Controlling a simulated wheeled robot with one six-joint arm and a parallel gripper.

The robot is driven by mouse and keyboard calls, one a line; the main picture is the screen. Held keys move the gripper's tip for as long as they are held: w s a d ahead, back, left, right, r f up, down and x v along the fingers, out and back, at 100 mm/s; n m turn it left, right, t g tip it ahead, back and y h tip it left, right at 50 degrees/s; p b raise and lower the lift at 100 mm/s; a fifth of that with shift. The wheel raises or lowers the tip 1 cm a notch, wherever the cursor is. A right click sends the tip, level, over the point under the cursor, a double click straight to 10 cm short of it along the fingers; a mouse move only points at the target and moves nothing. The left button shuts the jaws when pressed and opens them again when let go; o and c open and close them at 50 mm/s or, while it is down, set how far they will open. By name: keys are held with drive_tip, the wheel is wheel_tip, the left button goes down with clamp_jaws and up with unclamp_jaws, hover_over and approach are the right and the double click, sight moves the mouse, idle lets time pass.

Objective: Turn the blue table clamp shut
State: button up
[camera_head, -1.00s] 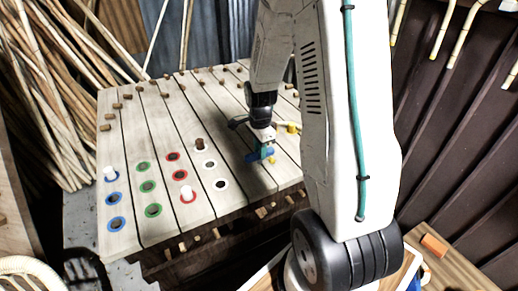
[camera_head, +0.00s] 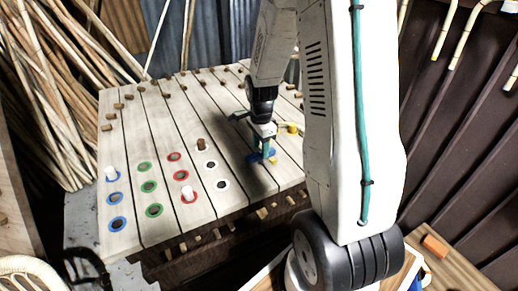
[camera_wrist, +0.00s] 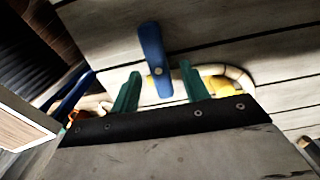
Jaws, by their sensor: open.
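The blue table clamp (camera_head: 254,158) is on the slatted wooden table, below my gripper (camera_head: 265,147) in the head view. In the wrist view the clamp shows as a blue bar (camera_wrist: 151,48) with a small yellowish spot near its middle. My gripper (camera_wrist: 159,69) is open, with one green finger on each side of the bar's near end. Gaps show between the bar and both fingers, and I cannot tell whether either touches it. The bar's lower end lies near the dark gripper body.
The slatted table (camera_head: 180,110) carries wooden pegs and blue, green, red and white ringed holes. A yellow piece (camera_head: 292,128) stands right of my gripper. A pale curved strip with yellow parts (camera_wrist: 237,74) lies behind the fingers. Rattan poles (camera_head: 45,80) lean at left.

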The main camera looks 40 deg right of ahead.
sight(260, 152)
wheel_tip(260, 152, up, 6)
drive_tip(key=shift+w+r, duration=0.1)
idle(0.7)
